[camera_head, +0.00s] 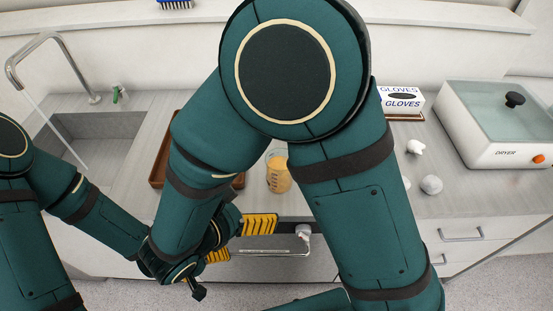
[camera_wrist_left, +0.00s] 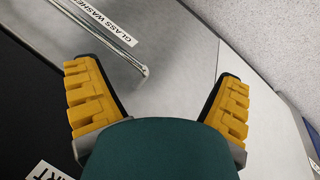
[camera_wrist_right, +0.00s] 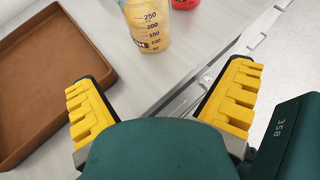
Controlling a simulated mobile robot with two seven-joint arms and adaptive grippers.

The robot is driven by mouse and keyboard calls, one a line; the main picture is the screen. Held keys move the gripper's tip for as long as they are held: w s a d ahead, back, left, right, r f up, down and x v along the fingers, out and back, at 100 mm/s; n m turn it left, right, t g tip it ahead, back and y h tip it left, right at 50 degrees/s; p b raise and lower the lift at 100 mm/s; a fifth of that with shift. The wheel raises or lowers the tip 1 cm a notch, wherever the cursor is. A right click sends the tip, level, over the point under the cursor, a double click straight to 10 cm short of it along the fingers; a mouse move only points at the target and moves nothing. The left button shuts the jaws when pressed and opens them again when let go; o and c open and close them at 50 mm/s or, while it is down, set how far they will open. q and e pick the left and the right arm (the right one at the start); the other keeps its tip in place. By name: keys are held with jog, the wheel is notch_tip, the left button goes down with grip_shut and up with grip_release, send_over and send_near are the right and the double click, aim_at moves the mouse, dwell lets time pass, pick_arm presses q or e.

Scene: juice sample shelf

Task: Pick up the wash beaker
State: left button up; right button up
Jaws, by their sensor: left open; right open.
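A clear beaker (camera_head: 278,172) with orange liquid stands upright on the counter, partly behind my right arm in the head view. In the right wrist view the beaker (camera_wrist_right: 147,28) shows a volume scale and a small label that I cannot read fully; its top is cut off. No other beaker is clearly seen. My right gripper (camera_wrist_right: 163,82) is open and empty, apart from the beaker, which stands ahead of its fingers. In the head view the right gripper (camera_head: 250,240) is over the counter's front edge. My left gripper (camera_wrist_left: 157,75) is open and empty, facing the glass washer front.
A brown tray (camera_wrist_right: 40,85) lies left of the beaker, and a red object (camera_wrist_right: 185,3) stands beyond it. A sink (camera_head: 100,135) with a tap is at the left. A glove box (camera_head: 402,101) and a dryer (camera_head: 505,125) are at the right, with crumpled white pieces (camera_head: 431,185) nearby.

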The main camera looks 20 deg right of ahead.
aim_at(271, 178)
jog(key=shift+n+t, duration=0.3)
jog(key=shift+t, duration=0.3)
jog(key=x, duration=0.2)
jog(key=b+x, duration=0.1)
jog(key=x, duration=0.2)
jog(key=w+r+x, duration=0.1)
jog(key=x, duration=0.2)
jog(key=shift+a, duration=0.2)
jog(key=shift+b+x, duration=0.7)
jog(key=shift+x, duration=2)
jog(key=shift+s+d+f, duration=0.1)
jog(key=shift+s, duration=0.05)
jog(key=c, duration=1.2)
